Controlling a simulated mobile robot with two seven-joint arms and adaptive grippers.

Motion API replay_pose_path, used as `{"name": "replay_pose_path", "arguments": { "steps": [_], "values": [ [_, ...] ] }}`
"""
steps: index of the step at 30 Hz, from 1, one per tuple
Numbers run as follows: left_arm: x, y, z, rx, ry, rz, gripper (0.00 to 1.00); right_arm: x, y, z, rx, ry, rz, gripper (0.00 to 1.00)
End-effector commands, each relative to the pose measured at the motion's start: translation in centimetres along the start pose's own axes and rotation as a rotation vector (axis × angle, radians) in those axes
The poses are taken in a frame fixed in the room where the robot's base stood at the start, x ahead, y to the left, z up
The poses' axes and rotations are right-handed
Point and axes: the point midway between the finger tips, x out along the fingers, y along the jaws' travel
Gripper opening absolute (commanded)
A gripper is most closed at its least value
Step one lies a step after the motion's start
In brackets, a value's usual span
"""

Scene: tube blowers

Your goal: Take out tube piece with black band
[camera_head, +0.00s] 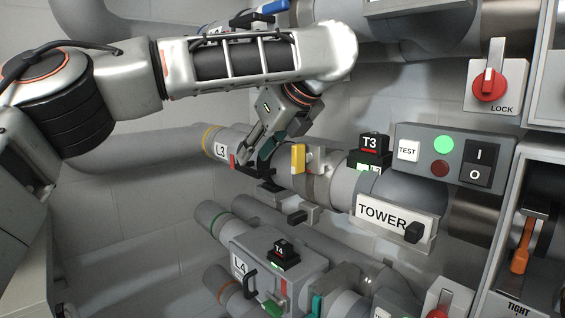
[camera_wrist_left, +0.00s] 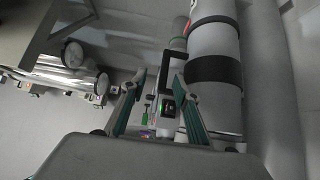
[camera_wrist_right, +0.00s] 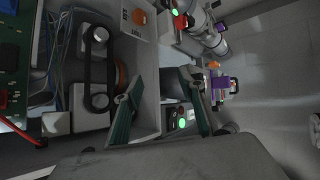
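The tube piece with the black band (camera_wrist_left: 213,70) shows in the left wrist view, just right of my left gripper (camera_wrist_left: 160,78). A black handle (camera_wrist_left: 172,62) stands near the fingertips, which are apart; whether they touch it is unclear. In the head view my left gripper (camera_head: 258,160) is over the L3 tube line (camera_head: 212,142) and hides part of it, so the black band cannot be made out there. My right gripper (camera_wrist_right: 165,95) shows only in its own wrist view, fingers apart, nothing visibly held.
A yellow lever (camera_head: 298,158) and the TOWER tube section (camera_head: 375,190) lie right of the left gripper. A test panel (camera_head: 440,155) and a red LOCK switch (camera_head: 489,84) are farther right. The L4 unit (camera_head: 260,262) sits below. An orange handle (camera_head: 521,245) hangs at right.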

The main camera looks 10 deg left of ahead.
Motion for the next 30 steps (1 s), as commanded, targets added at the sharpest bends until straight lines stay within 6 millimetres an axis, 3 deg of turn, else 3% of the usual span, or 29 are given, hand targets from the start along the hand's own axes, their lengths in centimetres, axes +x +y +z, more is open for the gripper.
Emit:
{"name": "replay_pose_path", "arguments": {
  "steps": [13, 21, 30],
  "values": [
    [3.5, -0.2, -0.1, 0.002, 0.003, 0.002, 0.31, -0.7, -0.6, 2.0, 0.003, -0.037, -0.009, 0.4],
    [7.2, -0.6, 0.0, 0.001, 0.002, 0.001, 0.31, -0.7, 0.0, 1.6, 0.001, -0.036, 0.0, 0.4],
    [7.9, -0.6, 0.0, 0.0, -0.001, -0.001, 0.31, -0.5, 0.2, 1.2, 0.006, -0.031, 0.007, 0.4]
  ]
}}
